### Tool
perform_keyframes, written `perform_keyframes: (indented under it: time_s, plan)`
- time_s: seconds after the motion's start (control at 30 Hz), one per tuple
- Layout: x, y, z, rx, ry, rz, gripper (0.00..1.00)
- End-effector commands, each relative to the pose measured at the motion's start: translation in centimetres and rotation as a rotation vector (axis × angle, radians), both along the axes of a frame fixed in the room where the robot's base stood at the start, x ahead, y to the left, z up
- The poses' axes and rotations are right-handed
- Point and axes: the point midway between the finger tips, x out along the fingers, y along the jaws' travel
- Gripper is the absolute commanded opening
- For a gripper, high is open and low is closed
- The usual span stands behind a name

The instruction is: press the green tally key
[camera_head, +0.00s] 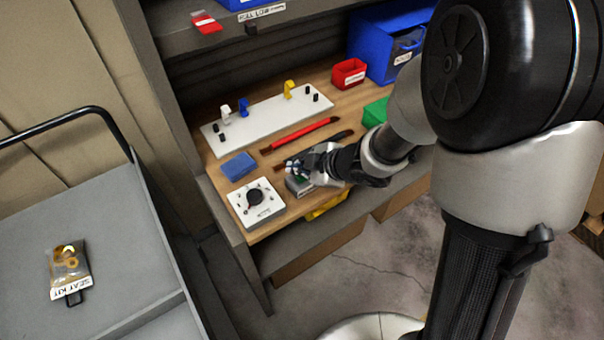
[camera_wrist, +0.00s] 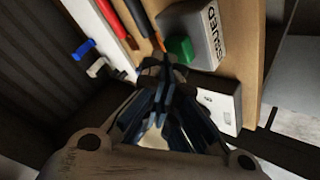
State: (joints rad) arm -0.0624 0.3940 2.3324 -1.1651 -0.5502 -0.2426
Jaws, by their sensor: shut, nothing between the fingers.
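The green tally key (camera_wrist: 180,50) sits on a grey box with a lettered label (camera_wrist: 206,32) in the wrist view. In the head view the grey box (camera_head: 299,188) stands near the bench's front edge, partly hidden by my gripper (camera_head: 298,168). My gripper also shows in the wrist view (camera_wrist: 164,66). It is shut and empty, its fingertips right beside the green key in that picture. I cannot tell whether they touch it. Most of the key is hidden in the head view.
A white dial panel (camera_head: 268,212) lies left of the grey box, with a blue block (camera_head: 238,165) behind it. A red-handled tool (camera_head: 300,134) and a white board with pegs (camera_head: 262,117) lie farther back. A red bin (camera_head: 348,74) stands at the back.

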Motion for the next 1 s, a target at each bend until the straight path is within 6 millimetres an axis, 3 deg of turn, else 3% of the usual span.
perform_keyframes:
  time_s: [1.0]
  plan:
    - [-0.03, -0.02, -0.69, -0.001, 0.002, -0.001, 0.0]
